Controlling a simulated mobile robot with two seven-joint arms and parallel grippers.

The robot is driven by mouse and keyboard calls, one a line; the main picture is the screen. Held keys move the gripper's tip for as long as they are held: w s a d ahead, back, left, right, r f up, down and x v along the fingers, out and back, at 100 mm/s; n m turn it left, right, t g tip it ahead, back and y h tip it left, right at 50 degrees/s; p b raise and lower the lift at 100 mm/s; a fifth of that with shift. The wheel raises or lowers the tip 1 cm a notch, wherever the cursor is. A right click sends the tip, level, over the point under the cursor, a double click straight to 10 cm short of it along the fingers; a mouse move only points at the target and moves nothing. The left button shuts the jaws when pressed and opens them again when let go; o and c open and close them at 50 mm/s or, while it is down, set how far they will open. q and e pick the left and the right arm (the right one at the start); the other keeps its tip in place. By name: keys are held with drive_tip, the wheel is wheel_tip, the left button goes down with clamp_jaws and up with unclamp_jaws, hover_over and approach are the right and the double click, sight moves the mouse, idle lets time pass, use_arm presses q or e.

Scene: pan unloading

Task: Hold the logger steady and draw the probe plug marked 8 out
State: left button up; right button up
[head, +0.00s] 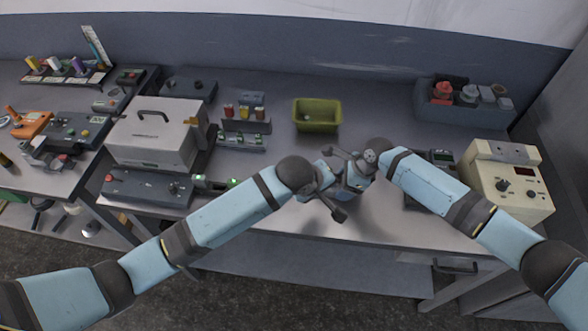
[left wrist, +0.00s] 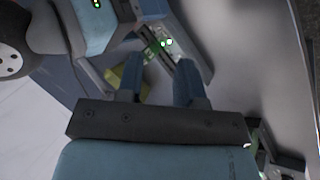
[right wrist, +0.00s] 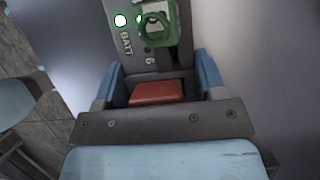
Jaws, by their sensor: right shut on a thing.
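The logger (right wrist: 130,30) is a grey body with BATT lettering, lit lamps and a red part between the fingers. My right gripper (right wrist: 158,80) is shut on the logger's body. A green ring-shaped plug (right wrist: 156,27) sits on its face; a small sideways digit near it reads like 6 or 9. I cannot make out an 8. My left gripper (left wrist: 158,68) is open, its fingers apart, with a dark strip with green and white lights ahead of the tips. Whether it touches anything is unclear. In the head view the grippers meet mid-bench and hide the logger.
A yellow-green bin (head: 318,128) stands behind the grippers. A white case (head: 155,133) and a grey rack (head: 246,122) stand to the left. A cream instrument (head: 510,190) stands at the right, and a grey caddy (head: 455,113) behind it.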

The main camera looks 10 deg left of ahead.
use_arm(q)
drive_tip(key=w+a+n+h, duration=0.4)
drive_tip(key=a+n+h, duration=0.4)
drive_tip(key=n, duration=0.7)
drive_tip(key=shift+t, duration=0.3)
drive_tip(key=x, duration=1.1)
drive_tip(key=shift+s+d+f, duration=0.1)
drive_tip(key=shift+f, duration=0.05)
clamp_jaws()
